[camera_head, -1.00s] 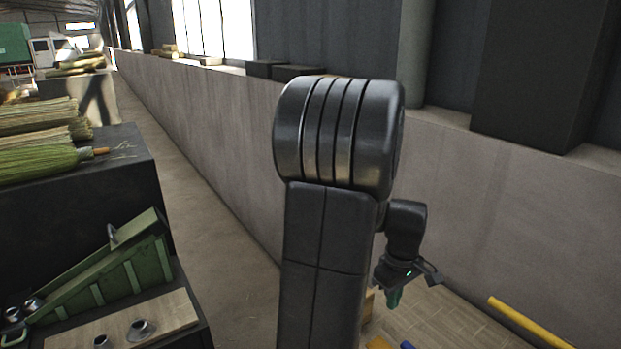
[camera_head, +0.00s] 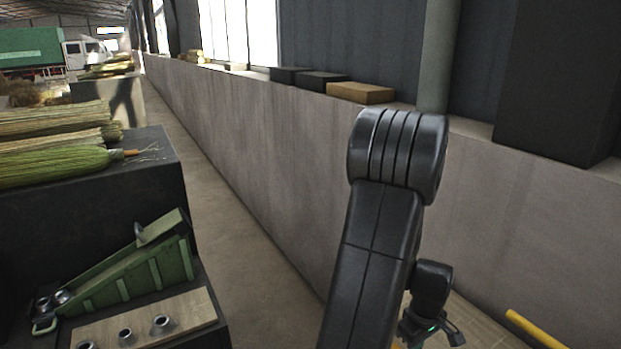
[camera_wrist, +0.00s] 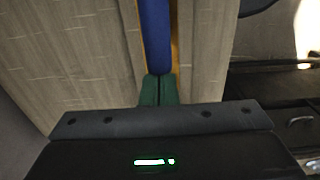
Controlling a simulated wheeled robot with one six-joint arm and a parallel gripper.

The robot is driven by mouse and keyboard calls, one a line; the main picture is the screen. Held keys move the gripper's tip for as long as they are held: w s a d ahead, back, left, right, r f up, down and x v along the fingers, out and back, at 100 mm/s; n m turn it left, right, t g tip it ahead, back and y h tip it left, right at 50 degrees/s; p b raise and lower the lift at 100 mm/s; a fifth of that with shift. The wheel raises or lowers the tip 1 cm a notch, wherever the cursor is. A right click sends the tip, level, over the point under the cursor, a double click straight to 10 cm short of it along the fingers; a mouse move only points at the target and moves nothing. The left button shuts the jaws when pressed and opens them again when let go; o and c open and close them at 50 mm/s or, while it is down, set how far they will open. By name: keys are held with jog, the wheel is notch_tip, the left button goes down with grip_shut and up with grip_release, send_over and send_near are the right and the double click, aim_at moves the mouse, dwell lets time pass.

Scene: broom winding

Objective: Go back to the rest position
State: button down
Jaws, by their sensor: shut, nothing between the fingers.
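My gripper shows in the wrist view (camera_wrist: 158,90), with its two green fingers together and nothing between them. Below the fingers a blue bar with a yellow edge (camera_wrist: 155,35) and a light wood-patterned surface (camera_wrist: 70,60) are in view; I cannot tell the distance to them. In the head view my arm stands right of centre, and the wrist hangs low behind it. The fingertips are cut off or hidden at the bottom of that view.
A dark bench at left holds straw and green broom heads (camera_head: 55,165). Below it are a green ribbed metal piece (camera_head: 130,270) and a wooden board (camera_head: 190,315) with several metal cups. A long concrete wall (camera_head: 260,150) runs behind my arm. A yellow rail (camera_head: 540,330) is at lower right.

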jog(key=shift+a+r, duration=0.1)
jog(key=shift+w+a, duration=0.2)
jog(key=shift+w, duration=0.45)
jog(key=shift+s, duration=0.1)
